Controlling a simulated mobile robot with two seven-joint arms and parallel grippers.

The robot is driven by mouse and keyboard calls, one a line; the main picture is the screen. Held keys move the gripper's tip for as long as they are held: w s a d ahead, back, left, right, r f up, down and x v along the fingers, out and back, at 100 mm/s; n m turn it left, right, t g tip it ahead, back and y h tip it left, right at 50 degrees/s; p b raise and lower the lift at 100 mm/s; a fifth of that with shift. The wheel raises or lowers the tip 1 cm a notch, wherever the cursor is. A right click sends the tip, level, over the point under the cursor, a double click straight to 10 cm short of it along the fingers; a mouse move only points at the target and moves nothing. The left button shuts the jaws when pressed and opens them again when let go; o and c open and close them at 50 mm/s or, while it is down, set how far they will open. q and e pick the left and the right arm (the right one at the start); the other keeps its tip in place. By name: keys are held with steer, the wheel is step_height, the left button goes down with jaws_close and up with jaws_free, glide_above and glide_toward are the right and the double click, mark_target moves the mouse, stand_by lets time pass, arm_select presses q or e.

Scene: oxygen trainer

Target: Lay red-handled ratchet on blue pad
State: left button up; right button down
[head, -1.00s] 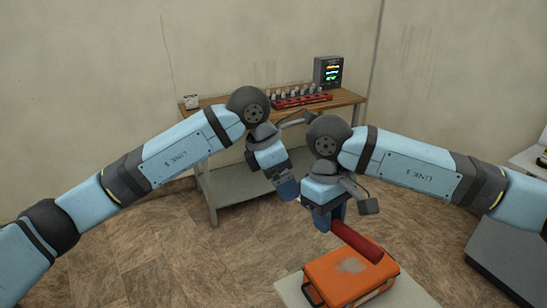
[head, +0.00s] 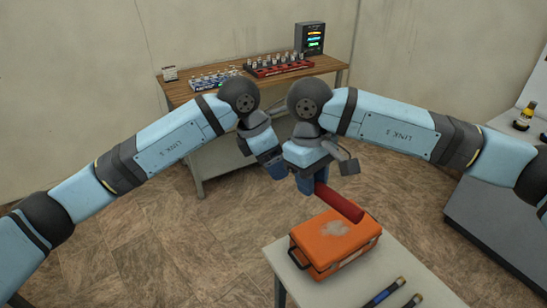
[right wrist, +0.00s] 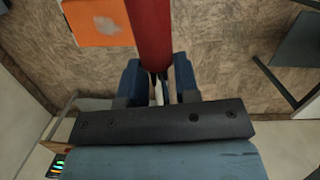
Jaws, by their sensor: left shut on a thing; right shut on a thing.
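The red-handled ratchet's handle (head: 340,202) slants down and to the right from my right gripper (head: 312,185), above an orange case. In the right wrist view the handle (right wrist: 149,35) runs up from between the blue fingers (right wrist: 160,85), which are shut on the tool's pale shaft. My left gripper (head: 273,166) is shut just left of the right one, in line with the handle. It seems to hold the tool's other end, which is hidden. A small blue patch (head: 213,82) with light items lies on the wooden bench; I cannot tell whether it is the blue pad.
The orange case (head: 335,238) sits on a pale table (head: 365,285), with dark tools (head: 385,293) near its front. The wooden bench (head: 178,95) at the back carries a red rack (head: 275,68) and a display box (head: 310,38). A grey cabinet (head: 490,215) stands at right. Floor between is open.

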arm_select(q)
steer(key=shift+d, duration=0.15)
steer(key=c, duration=0.5)
arm_select(e)
steer(key=c, duration=0.9)
jaws_free()
steer(key=shift+a+r, duration=0.1)
steer(key=shift+a, duration=0.05)
steer(key=shift+c, duration=0.2)
arm_select(q)
jaws_close()
arm_select(e)
steer(key=shift+o, duration=0.8)
